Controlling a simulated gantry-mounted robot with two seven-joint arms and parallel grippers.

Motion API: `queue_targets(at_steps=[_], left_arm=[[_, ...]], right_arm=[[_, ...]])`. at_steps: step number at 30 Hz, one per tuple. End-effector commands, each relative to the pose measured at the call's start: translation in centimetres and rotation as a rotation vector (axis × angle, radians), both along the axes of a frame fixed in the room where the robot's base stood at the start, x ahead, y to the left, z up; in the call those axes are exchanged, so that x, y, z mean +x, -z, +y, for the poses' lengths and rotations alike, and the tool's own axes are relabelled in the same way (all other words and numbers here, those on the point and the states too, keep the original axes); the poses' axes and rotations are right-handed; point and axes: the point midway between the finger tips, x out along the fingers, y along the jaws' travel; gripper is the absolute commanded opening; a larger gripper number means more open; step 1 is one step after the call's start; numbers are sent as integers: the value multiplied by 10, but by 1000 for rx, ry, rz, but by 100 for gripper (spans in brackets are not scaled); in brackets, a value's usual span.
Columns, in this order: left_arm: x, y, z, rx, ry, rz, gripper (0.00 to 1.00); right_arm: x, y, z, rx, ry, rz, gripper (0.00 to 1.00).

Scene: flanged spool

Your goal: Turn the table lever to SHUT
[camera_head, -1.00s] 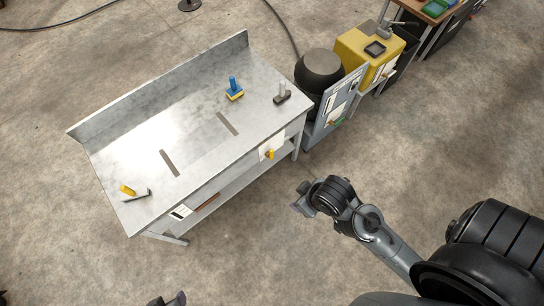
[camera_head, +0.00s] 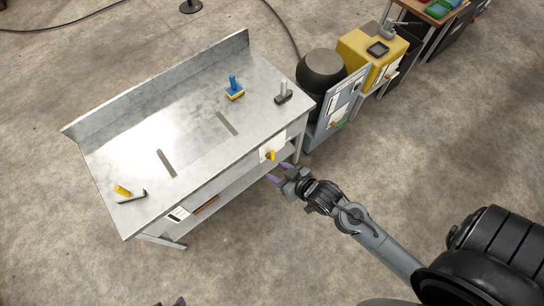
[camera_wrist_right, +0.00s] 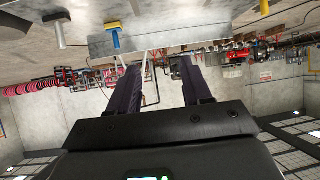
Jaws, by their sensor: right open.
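The table lever (camera_head: 271,155) is a small yellow handle on a white plate (camera_head: 265,148) at the front right of the metal table (camera_head: 195,130). Its lettering is too small to read. My right gripper (camera_head: 278,173) is just in front of and below the lever, apart from it as far as I can tell. In the right wrist view its two dark fingers (camera_wrist_right: 160,78) are spread with nothing between them. The lever cannot be made out there. My left gripper (camera_head: 172,303) shows only as a tip at the bottom edge.
On the tabletop are a blue-handled tool (camera_head: 235,88), a grey-handled tool (camera_head: 283,94) and a yellow-handled tool (camera_head: 127,193). A grey panel (camera_head: 333,108) and dark drum (camera_head: 320,70) stand right of the table. The floor in front is clear.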

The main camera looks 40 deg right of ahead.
Motion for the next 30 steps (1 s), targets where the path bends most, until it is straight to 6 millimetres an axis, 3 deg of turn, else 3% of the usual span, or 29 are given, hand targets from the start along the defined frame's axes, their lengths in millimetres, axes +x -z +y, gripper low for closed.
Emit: queue_targets(at_steps=[1, 6, 15, 24, 30], left_arm=[[0, 43, 0, 0, -1, 5, 49], [-1, 106, 0, 1, -1, 13, 49], [-1, 208, 2, 7, 4, 8, 49], [-1, 312, 3, 14, 8, 7, 49], [-1, 370, 3, 13, 7, 8, 49]], right_arm=[[10, 48, -9, 8, 3, -54, 49], [35, 118, -36, 35, 12, -222, 49], [62, 232, -85, 62, 35, -420, 49], [83, 343, -132, 54, 77, -501, 49], [100, 396, -156, 38, 108, -513, 49]])
